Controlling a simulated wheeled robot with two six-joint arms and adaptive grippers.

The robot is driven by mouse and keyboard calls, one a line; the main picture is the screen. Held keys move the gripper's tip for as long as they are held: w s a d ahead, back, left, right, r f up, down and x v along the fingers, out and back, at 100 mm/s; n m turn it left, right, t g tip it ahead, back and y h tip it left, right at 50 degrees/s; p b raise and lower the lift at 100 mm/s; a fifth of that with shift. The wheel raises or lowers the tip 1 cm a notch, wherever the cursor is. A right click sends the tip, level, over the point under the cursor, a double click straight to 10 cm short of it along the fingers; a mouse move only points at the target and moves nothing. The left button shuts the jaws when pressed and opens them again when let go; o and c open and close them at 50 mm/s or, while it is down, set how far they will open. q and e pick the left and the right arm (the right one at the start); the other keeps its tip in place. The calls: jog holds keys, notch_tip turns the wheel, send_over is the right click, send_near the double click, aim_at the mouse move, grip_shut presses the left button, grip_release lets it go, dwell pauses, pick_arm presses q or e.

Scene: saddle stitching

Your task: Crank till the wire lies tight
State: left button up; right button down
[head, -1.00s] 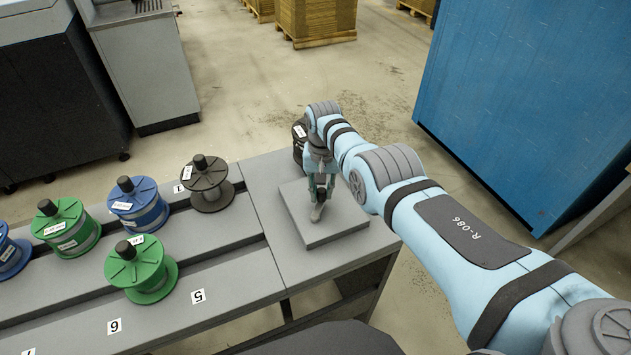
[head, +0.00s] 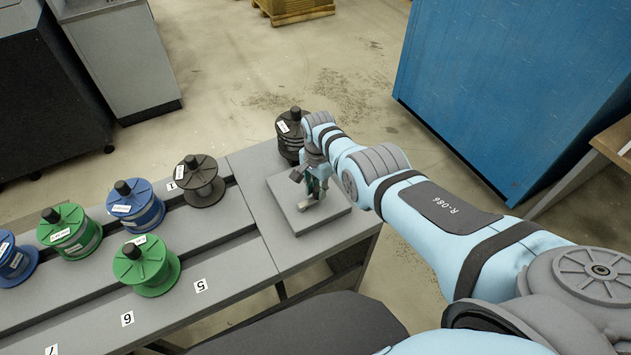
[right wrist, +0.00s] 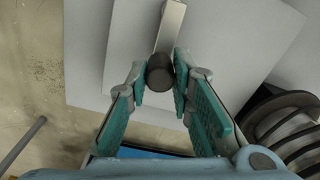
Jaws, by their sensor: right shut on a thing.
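My right gripper (head: 314,192) reaches in from the right over a flat grey plate (head: 330,218) at the table's end. In the right wrist view its teal fingers (right wrist: 160,85) are shut on the dark round knob (right wrist: 160,71) of a crank. The crank's pale metal arm (right wrist: 171,28) runs away from the knob, above the grey plate. In the head view the crank is mostly hidden by the gripper. A black spool (head: 288,143) stands behind the gripper, and its dark ribs show in the right wrist view (right wrist: 282,122). The wire cannot be made out. My left gripper is out of view.
Several spools stand on the table to the left: a black one (head: 202,188), a blue one (head: 140,206) and green ones (head: 149,270). Number labels mark the front edge. A blue cabinet (head: 500,90) is at the right. Open floor lies behind the table.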

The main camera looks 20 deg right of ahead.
jog(key=shift+s, duration=0.15)
dwell(0.4)
jog(key=c, duration=1.4)
grip_release()
jog(key=shift+r, duration=0.1)
jog(key=shift+r, duration=0.25)
notch_tip(320, 180, up, 11)
jog(key=shift+r, duration=0.15)
